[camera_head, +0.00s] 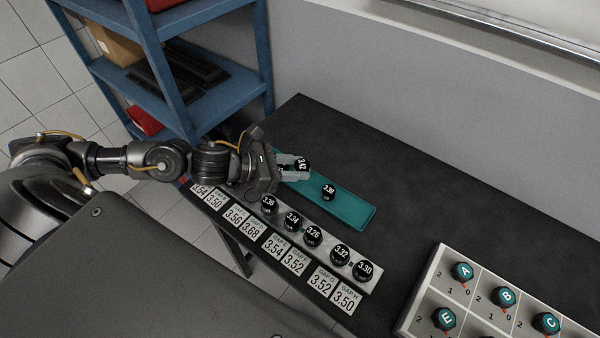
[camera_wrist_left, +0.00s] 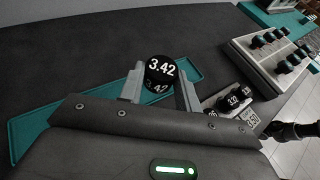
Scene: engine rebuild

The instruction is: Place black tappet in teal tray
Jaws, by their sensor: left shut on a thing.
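The black tappet marked 3.42 (camera_head: 302,165) is between the fingers of my left gripper (camera_head: 291,168), which is shut on it. It also shows in the left wrist view (camera_wrist_left: 160,70), with a finger on each side. The teal tray (camera_head: 355,210) lies on the dark table, and the held tappet is over its left part; I cannot tell its exact height. Another black tappet marked 3.38 (camera_head: 328,192) sits in the tray, right of the held one. My right gripper is not in view.
A pale rack (camera_head: 320,254) holds several black tappets in front of the tray, with gap cards (camera_head: 283,255) along its front. A panel with lettered knobs (camera_head: 500,300) stands at the right. A blue shelf (camera_head: 215,100) stands behind my left arm. The table's back right is clear.

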